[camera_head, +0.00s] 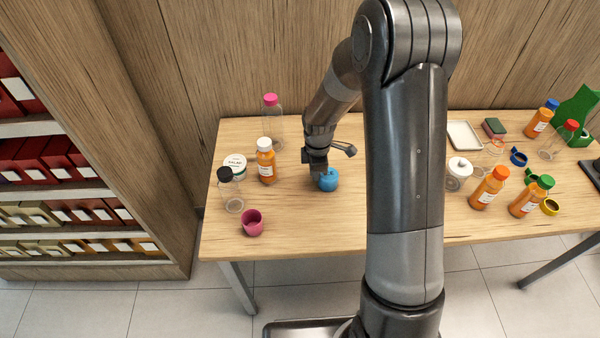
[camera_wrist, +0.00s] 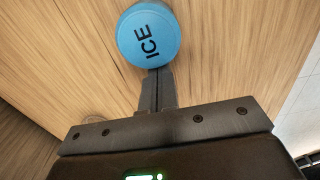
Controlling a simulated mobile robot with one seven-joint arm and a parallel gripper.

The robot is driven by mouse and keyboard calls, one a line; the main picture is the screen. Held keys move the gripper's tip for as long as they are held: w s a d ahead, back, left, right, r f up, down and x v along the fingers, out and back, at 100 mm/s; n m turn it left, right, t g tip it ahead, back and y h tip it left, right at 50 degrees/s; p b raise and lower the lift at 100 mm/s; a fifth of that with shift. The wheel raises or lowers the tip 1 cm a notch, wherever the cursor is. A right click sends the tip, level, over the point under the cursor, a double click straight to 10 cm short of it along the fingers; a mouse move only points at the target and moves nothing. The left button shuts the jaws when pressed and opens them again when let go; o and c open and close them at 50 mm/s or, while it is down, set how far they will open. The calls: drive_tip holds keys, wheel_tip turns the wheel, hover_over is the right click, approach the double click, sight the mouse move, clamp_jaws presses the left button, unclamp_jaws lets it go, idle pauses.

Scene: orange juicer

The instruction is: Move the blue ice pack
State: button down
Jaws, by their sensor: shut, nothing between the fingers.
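The blue ice pack (camera_head: 328,181) is a small round blue piece on the wooden table, left of my arm in the head view. In the wrist view the ice pack (camera_wrist: 149,36) shows its round top with the black word ICE. My gripper (camera_head: 321,172) points down at the ice pack in the head view. In the wrist view the fingers of my gripper (camera_wrist: 157,76) are together, with nothing between them. Their tips overlap the near edge of the ice pack in the picture; I cannot tell whether they touch it.
On the left of the table (camera_head: 300,230) stand a white-capped orange bottle (camera_head: 266,165), a pink-capped clear bottle (camera_head: 272,120), a black-capped jar (camera_head: 231,190), a white-lidded tub (camera_head: 235,163) and a magenta cup (camera_head: 252,223). Several orange bottles and a white tray (camera_head: 464,135) stand on the right.

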drive_tip(key=d, duration=1.2)
drive_tip(key=shift+d, duration=0.35)
drive_tip(key=s+a+r+m+t, duration=0.1)
drive_tip(key=s+r+m, duration=0.1)
drive_tip(key=r, duration=0.7)
drive_tip(key=s+a+r+m, duration=0.1)
drive_tip(key=s+r+m, duration=0.15)
drive_tip(key=r, duration=0.75)
drive_tip(key=s+a+r+m+t, duration=0.2)
drive_tip(key=s+r+m, duration=0.4)
drive_tip(key=s, duration=0.4)
drive_tip(key=s+a+r+m+t, duration=0.2)
drive_tip(key=s+r+m, duration=0.3)
drive_tip(key=s, duration=0.5)
drive_tip(key=shift+s+r+m+t, duration=0.3)
drive_tip(key=shift+r+m, duration=0.05)
drive_tip(key=shift+m, duration=0.9)
